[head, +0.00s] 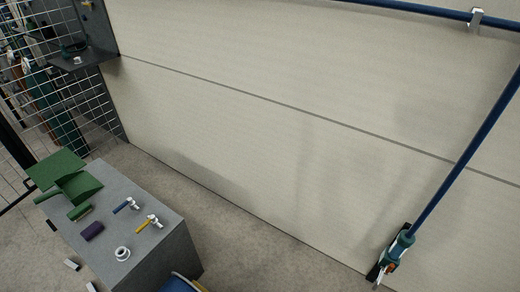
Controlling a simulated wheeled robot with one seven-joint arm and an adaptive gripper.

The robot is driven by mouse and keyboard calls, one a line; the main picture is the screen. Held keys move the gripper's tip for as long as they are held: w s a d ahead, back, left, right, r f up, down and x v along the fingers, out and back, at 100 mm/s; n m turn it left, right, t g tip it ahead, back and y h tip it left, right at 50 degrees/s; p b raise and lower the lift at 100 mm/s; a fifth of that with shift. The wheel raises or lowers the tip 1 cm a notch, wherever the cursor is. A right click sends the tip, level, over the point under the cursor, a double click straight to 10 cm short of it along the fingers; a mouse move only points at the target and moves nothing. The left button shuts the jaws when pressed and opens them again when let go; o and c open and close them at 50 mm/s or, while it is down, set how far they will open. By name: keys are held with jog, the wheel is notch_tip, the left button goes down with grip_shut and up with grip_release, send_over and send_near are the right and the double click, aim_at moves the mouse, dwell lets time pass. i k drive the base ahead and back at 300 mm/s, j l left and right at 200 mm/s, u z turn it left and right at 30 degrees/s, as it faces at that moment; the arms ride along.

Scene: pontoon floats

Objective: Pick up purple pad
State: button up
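The purple pad (92,231) is a small dark purple block lying on top of the grey block-shaped stand (168,246) at lower left in the head view. It lies near the stand's left side, apart from the things around it. A small green piece (80,211) with a brownish side lies just behind it. My gripper is not in view, and nothing covers the pad.
On the stand are green sheets (57,169), a blue-handled tap (126,206), a yellow-handled tap (149,223) and a white ring (122,253). A wire fence (95,110) and pale wall (270,150) stand behind. A blue pipe (455,180) runs down at right.

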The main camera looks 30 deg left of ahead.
aim_at(92, 231)
jog(key=u, duration=2.85)
jog(key=z, duration=2.4)
jog(key=k+z, duration=0.1)
jog(key=z, duration=0.35)
jog(key=k+z, duration=0.1)
jog(key=z, duration=0.75)
jog(key=k+z, duration=0.1)
jog(key=z, duration=0.3)
jog(key=k+l, duration=0.2)
jog(key=k, duration=0.35)
jog(key=k+l+z, duration=0.1)
jog(key=k, duration=0.45)
jog(key=k+j, duration=0.15)
jog(key=j, duration=0.15)
jog(key=k+j, duration=0.15)
jog(key=j, duration=0.2)
jog(key=k+j, duration=0.1)
jog(key=j, duration=0.2)
jog(key=k+j, duration=0.15)
jog(key=j, duration=0.2)
